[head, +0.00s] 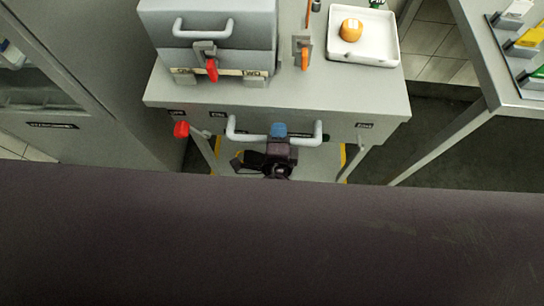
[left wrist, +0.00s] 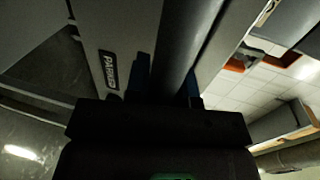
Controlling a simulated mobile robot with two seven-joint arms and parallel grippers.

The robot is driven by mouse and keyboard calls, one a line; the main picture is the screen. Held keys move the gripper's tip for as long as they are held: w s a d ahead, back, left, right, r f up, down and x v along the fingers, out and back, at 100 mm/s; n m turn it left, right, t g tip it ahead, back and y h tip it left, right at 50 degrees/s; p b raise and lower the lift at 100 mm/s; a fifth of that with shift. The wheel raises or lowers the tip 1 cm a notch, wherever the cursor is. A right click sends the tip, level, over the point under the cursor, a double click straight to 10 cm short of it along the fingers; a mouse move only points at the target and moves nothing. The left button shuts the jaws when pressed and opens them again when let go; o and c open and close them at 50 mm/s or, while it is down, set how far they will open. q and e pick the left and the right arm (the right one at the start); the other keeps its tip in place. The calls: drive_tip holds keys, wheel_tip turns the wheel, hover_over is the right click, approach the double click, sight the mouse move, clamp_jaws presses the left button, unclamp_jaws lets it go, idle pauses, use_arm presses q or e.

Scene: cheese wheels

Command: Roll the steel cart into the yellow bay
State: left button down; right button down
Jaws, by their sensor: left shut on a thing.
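The steel cart (head: 240,96) stands straight ahead in the head view, with a light grey bar handle (head: 306,140) across its front. My left gripper (head: 279,131) is shut on this handle near its middle; a blue fingertip shows over the bar. In the left wrist view the handle bar (left wrist: 178,50) runs between the two blue fingers. Yellow strips of the bay (head: 343,160) show on the floor beside and below the cart's legs; most of the bay is hidden. My right gripper is not in view.
A grey case (head: 215,48) with a red latch and a white tray (head: 378,53) holding an orange cheese wheel (head: 351,29) sit on the cart. A red knob (head: 181,129) sticks out at the cart's left. A grey cabinet (head: 95,90) stands close left; another table (head: 480,70) stands right, across a dark floor gap.

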use_arm(q)
drive_tip(key=shift+r+x, duration=0.15)
drive_tip(key=shift+x, duration=0.55)
drive_tip(key=shift+r+x, duration=0.15)
drive_tip(key=shift+x, duration=0.5)
drive_tip(key=shift+w, duration=0.1)
drive_tip(key=shift+c, duration=1.4)
unclamp_jaws()
